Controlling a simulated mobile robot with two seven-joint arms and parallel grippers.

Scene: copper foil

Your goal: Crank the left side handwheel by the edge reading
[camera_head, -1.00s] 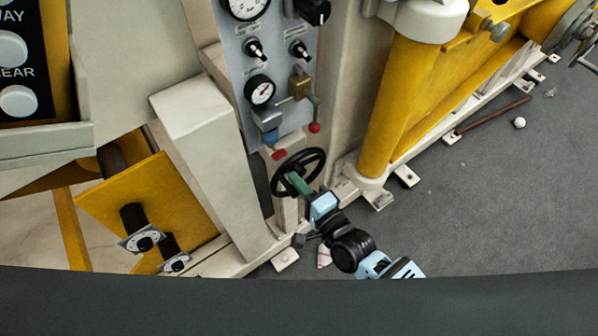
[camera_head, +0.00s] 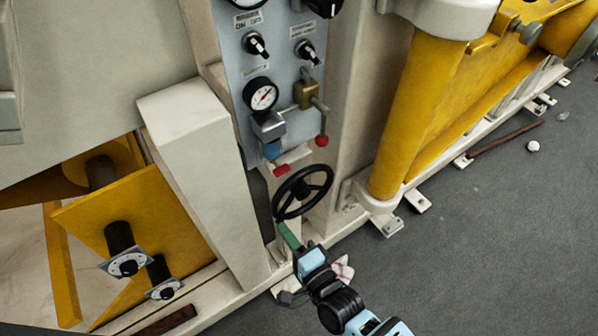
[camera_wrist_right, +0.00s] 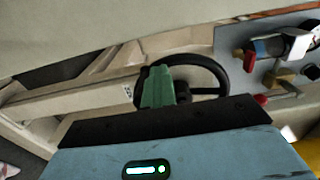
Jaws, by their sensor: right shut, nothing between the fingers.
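The black handwheel (camera_head: 302,190) stands on a pale post below the grey panel; it also shows in the right wrist view (camera_wrist_right: 222,91), partly hidden by my fingers. My right gripper (camera_head: 288,235) has green fingers shut together with nothing between them. In the head view the fingertips are just below the wheel's lower left rim. In the right wrist view the gripper (camera_wrist_right: 157,86) overlaps the wheel's left part; I cannot tell whether it touches. My left gripper is not in view.
The panel (camera_head: 236,115) carries a gauge (camera_head: 261,94), black knobs and a red-balled lever (camera_head: 321,141) above the wheel. A yellow cylinder (camera_head: 415,120) stands to the right. Two dials (camera_head: 128,264) (camera_head: 166,289) sit on dark shafts at the left. A crumpled cloth (camera_head: 342,270) lies beside my right arm.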

